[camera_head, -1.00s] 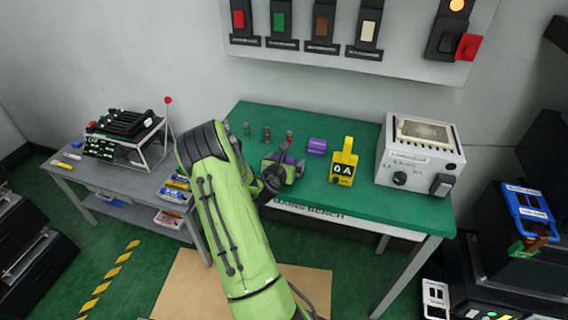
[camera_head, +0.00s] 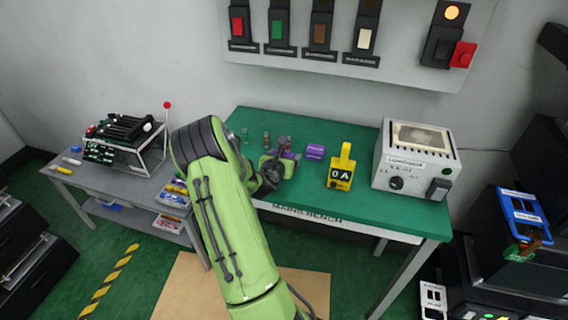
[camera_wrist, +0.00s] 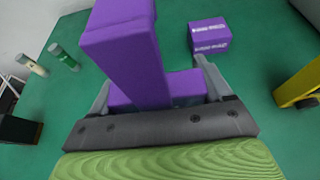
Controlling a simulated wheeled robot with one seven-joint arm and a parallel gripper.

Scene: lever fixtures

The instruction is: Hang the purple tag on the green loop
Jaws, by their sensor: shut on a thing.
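My gripper (camera_head: 280,158) is over the green bench, left of the purple block. In the wrist view my gripper (camera_wrist: 155,92) is shut on a purple piece (camera_wrist: 128,50), a tall bar on a wider base between the fingers. I take it for the purple tag; its far end is cut off by the picture's top edge. A separate purple block (camera_head: 315,151) with white lettering lies on the bench, and it also shows in the wrist view (camera_wrist: 209,36). A green part (camera_head: 518,252) hangs at the far right by a blue frame; I cannot tell whether it is the green loop.
A wall panel (camera_head: 400,72) carries coloured switches. A side table (camera_head: 115,185) is at left.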

